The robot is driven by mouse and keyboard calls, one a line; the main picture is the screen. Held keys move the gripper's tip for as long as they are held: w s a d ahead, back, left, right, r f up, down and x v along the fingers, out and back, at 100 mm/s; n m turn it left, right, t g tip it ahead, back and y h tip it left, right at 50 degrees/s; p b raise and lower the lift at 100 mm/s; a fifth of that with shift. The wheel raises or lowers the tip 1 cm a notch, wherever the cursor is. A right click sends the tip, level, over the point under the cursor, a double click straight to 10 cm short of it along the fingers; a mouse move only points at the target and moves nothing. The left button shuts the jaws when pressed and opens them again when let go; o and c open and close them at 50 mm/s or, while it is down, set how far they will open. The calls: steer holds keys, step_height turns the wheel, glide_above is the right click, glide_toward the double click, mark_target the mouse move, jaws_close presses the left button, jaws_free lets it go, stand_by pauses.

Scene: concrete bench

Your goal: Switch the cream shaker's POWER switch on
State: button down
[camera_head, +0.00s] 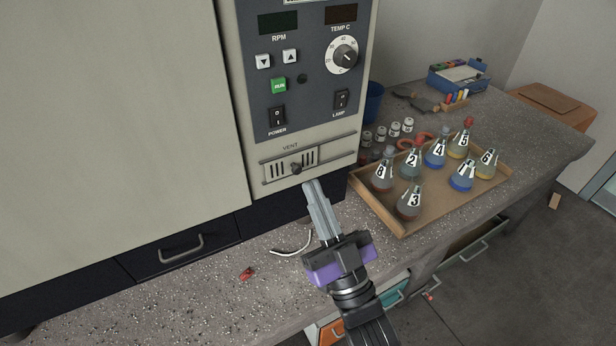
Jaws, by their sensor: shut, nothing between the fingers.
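The cream shaker (120,110) is a large cabinet standing at the left of the bench. Its dark control panel (308,100) faces me. The POWER switch (277,117) is a black rocker at the panel's lower left, above its label; which way it is tipped is too small to tell. My gripper (314,184) is shut and empty, with its fingertips in front of the shaker's lower edge, below and to the right of the POWER switch and just under the vent slider (296,167). Nothing covers the switch.
The panel also has a LAMP switch (341,98), a green RUN button (279,86), arrow buttons and a TEMP dial (345,56). Right of my gripper, a wooden tray (405,232) holds several numbered flasks. A white cable (293,248) and a small red item (247,273) lie on the bench.

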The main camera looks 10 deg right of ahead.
mark_target(279, 121)
steer(key=shift+w+a+r+p, duration=0.35)
steer(key=shift+w+a+r, duration=0.3)
steer(key=shift+w, duration=1)
steer(key=shift+w+a+r+p, duration=0.4)
steer(key=shift+w+r, duration=0.5)
steer(key=shift+w, duration=0.8)
steer(key=shift+w+a+r+p, duration=0.3)
steer(key=shift+w+a+r, duration=0.4)
steer(key=shift+w, duration=0.95)
steer(key=shift+d, duration=0.1)
steer(key=shift+w+f+b, duration=0.2)
steer(key=shift+f+b, duration=0.1)
steer(key=shift+b, duration=0.9)
steer(key=shift+r, duration=0.25)
steer(key=b+v, duration=0.1)
steer(key=v, duration=0.6)
steer(key=shift+s+f, duration=0.25)
steer(key=shift+f, duration=0.1)
